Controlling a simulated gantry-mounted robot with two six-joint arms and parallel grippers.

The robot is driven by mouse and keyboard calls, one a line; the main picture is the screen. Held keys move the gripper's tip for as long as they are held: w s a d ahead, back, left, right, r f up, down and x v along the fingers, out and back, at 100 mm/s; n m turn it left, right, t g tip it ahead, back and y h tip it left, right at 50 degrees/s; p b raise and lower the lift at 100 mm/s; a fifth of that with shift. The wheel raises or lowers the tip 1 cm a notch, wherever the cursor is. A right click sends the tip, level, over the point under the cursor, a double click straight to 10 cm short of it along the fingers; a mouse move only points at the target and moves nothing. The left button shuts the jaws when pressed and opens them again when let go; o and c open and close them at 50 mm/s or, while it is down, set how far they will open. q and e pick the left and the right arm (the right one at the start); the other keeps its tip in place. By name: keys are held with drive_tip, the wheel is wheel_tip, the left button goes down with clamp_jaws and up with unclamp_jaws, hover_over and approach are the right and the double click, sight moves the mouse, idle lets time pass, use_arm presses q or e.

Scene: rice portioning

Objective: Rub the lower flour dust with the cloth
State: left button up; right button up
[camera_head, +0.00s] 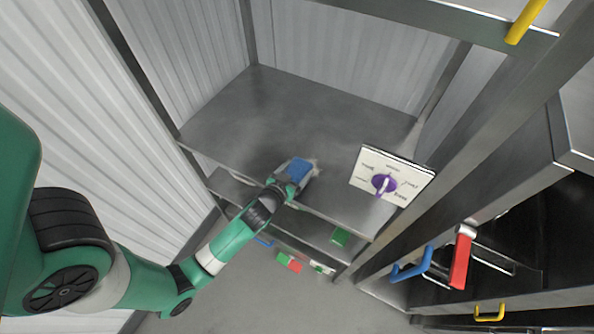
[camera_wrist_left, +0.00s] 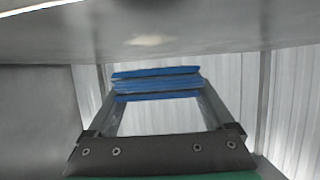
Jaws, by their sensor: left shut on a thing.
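My left gripper (camera_head: 292,182) reaches in over the front part of the upper shelf (camera_head: 240,115) and is shut on a blue folded cloth (camera_head: 299,168). In the left wrist view the cloth (camera_wrist_left: 157,84) is a layered blue stack between the two fingertips. A pale, blurred flour dust patch (camera_wrist_left: 150,40) shows on the grey surface just beyond the cloth there. In the head view a faint pale smudge (camera_head: 316,168) shows at the cloth's right edge. Whether the cloth touches the surface is unclear. My right gripper is out of view.
A white dial panel (camera_head: 398,163) with a purple knob (camera_head: 384,184) stands right of the cloth. A lower shelf (camera_head: 325,228) holds a green block (camera_head: 340,236). Metal posts and corrugated walls enclose the shelf; its back is clear. Blue and red handles (camera_head: 461,260) stick out lower right.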

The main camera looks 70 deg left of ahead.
use_arm(q)
drive_tip(key=shift+r+p, duration=0.6)
drive_tip(key=shift+r, duration=0.55)
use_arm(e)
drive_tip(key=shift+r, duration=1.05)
use_arm(q)
wheel_tip(320, 180, up, 3)
drive_tip(key=p, duration=0.3)
drive_tip(key=shift+r, duration=0.1)
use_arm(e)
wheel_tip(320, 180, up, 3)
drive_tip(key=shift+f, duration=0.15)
